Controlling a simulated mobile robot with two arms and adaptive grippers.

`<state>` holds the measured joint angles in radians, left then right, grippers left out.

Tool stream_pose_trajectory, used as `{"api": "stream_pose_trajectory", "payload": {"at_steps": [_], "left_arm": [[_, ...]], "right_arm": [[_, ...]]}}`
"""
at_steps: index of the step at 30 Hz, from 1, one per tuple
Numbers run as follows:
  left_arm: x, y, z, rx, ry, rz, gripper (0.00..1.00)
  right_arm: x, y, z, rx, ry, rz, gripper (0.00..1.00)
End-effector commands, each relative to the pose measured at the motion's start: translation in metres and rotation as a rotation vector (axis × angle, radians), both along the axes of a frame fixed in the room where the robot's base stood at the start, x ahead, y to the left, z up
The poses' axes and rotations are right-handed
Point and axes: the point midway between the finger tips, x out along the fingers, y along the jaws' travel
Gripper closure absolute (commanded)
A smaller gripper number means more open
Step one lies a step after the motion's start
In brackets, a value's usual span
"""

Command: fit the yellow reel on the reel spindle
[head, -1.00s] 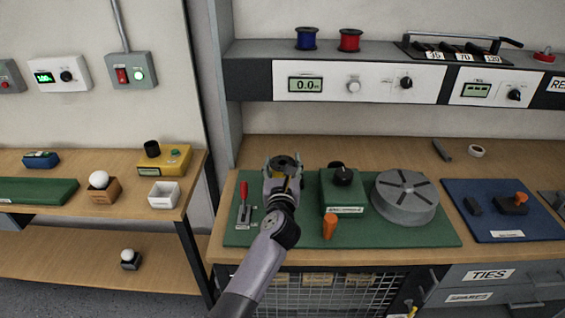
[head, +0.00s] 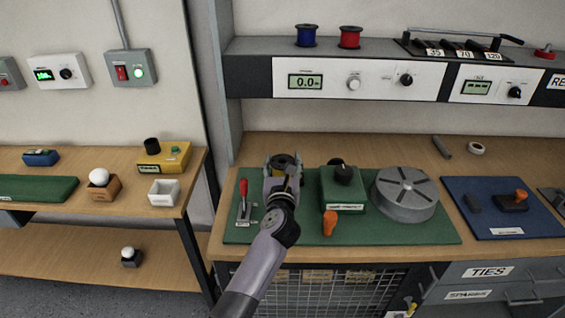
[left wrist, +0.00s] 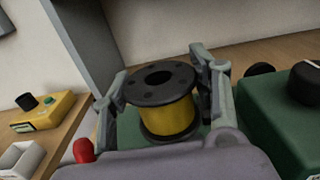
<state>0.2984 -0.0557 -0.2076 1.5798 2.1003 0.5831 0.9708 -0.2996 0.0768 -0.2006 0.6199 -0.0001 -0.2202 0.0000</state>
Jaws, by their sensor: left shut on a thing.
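The yellow reel (left wrist: 170,117), with dark flanges and a hole in its top, sits upright between the fingers of my left gripper (left wrist: 160,85) in the left wrist view. The gripper is shut on it. In the head view my left gripper (head: 283,168) is over the left part of the green mat (head: 250,232), and the reel's dark top (head: 284,160) shows there. I cannot make out the reel spindle; the reel and gripper may cover it. I cannot tell whether the reel's underside touches anything. My right gripper is not in view.
A red-handled clamp (head: 243,200) stands just left of the gripper. A green box with a black knob (head: 343,190) and a grey slotted disc (head: 404,195) stand to the right. Blue (head: 306,36) and red (head: 350,37) reels sit on the shelf above. Bare bench lies behind the mat.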

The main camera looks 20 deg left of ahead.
Motion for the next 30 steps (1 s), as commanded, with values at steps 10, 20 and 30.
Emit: {"api": "stream_pose_trajectory", "payload": {"at_steps": [10, 20, 30], "left_arm": [[0.000, 0.000, 0.001, 0.000, -0.004, -0.001, 0.89], [0.000, 0.000, -0.006, 0.000, -0.003, -0.001, 0.89], [0.000, 0.000, -0.014, 0.000, -0.004, -0.001, 0.89]], "right_arm": [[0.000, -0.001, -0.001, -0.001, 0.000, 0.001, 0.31], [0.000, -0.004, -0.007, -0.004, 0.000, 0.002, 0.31], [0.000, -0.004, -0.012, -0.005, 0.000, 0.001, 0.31]]}}
